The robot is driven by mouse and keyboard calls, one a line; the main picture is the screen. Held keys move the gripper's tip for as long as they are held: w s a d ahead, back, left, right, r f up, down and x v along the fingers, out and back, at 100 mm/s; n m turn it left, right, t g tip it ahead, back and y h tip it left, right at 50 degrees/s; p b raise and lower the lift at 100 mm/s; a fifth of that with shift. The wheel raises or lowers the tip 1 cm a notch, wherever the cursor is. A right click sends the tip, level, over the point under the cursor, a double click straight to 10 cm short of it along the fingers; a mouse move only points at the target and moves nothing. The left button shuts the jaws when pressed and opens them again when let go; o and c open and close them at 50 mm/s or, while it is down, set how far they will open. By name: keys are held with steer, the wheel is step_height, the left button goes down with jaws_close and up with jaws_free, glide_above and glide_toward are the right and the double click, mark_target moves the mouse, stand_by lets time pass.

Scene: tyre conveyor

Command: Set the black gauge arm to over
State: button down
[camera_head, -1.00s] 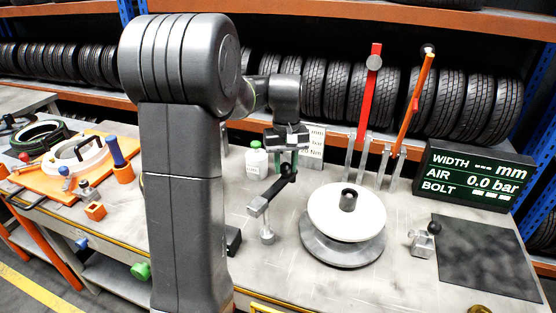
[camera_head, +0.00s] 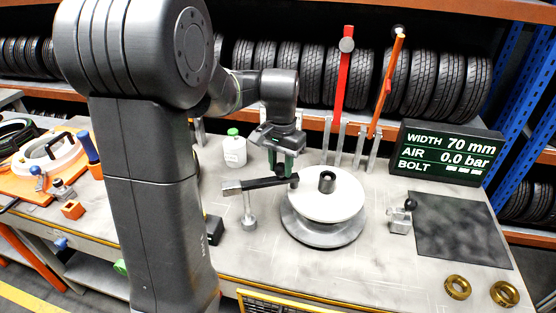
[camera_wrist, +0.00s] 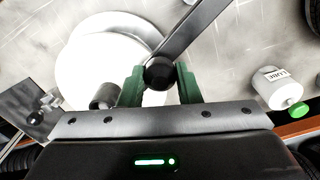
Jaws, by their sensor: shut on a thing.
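The black gauge arm (camera_head: 262,183) sits on a short grey post (camera_head: 248,212) left of the white disc. It now reaches right, with its knob end at the white disc's left rim. My gripper (camera_head: 283,172) is shut on the arm's black knob; in the wrist view the green fingers stand on both sides of the knob (camera_wrist: 159,74). The white disc (camera_head: 318,205) with a dark centre hub (camera_head: 326,181) rests on a grey round base (camera_head: 322,233). In the wrist view the arm (camera_wrist: 195,28) appears to pass over the disc's edge. The display (camera_head: 450,152) reads WIDTH 70 mm, AIR 0.0 bar.
A white bottle with a green cap (camera_head: 234,150) stands behind the post. A red lever (camera_head: 343,85) and an orange lever (camera_head: 388,85) stand behind the disc. A small black-knobbed clamp (camera_head: 401,217), a dark mat (camera_head: 460,230) and two brass rings (camera_head: 458,287) lie to the right.

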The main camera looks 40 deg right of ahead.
steer(key=shift+s+a+r+m, duration=0.1)
steer(key=shift+s+a+m, duration=0.05)
steer(key=shift+s+m, duration=0.3)
steer(key=shift+w, duration=0.1)
steer(key=c, duration=1.1)
jaws_free()
steer(key=shift+o, duration=0.2)
step_height(320, 180, up, 14)
steer(key=shift+b, duration=0.45)
steer(key=shift+f, duration=0.2)
step_height(320, 180, down, 14)
steer(key=shift+r+p, duration=0.1)
steer(key=shift+p, duration=0.35)
